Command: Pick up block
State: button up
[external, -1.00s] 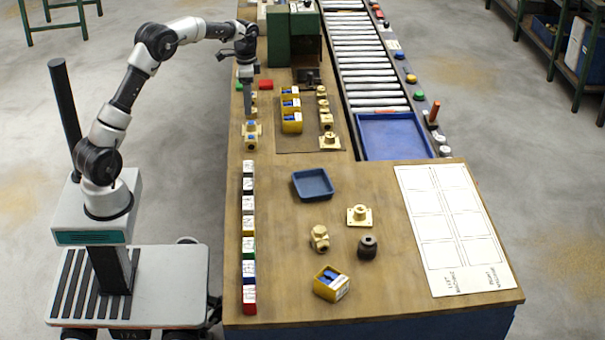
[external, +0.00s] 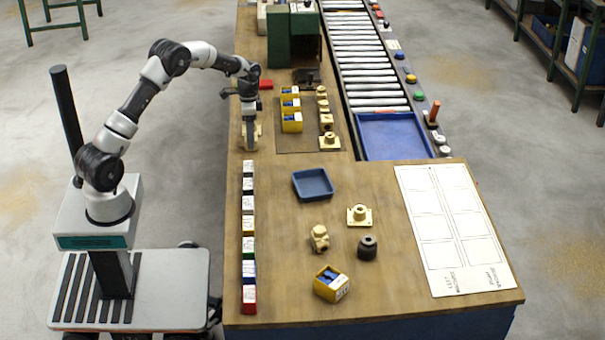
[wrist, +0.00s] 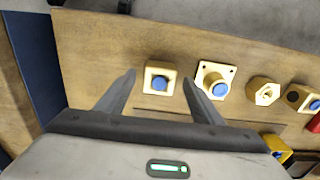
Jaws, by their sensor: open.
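A square brass block (wrist: 159,66) with a blue centre lies on the wooden bench in the wrist view. My gripper (wrist: 159,78) is open, with one finger to each side of this block in the picture; I cannot tell how far above it the tips are. In the external view my gripper (external: 249,146) points down at the bench's left edge. Brass parts (external: 258,130) show partly behind it, and the rest of them is hidden by the fingers and wrist.
A flanged brass piece (wrist: 213,80) and a brass hex piece (wrist: 263,91) lie right of the block. In the external view, a row of small labelled boxes (external: 249,227) lines the left edge. A blue tray (external: 313,184) and yellow bins (external: 291,122) stand to the right.

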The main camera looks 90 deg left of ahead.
jog(key=shift+f, duration=0.95)
jog(key=shift+r, duration=0.1)
grip_shut()
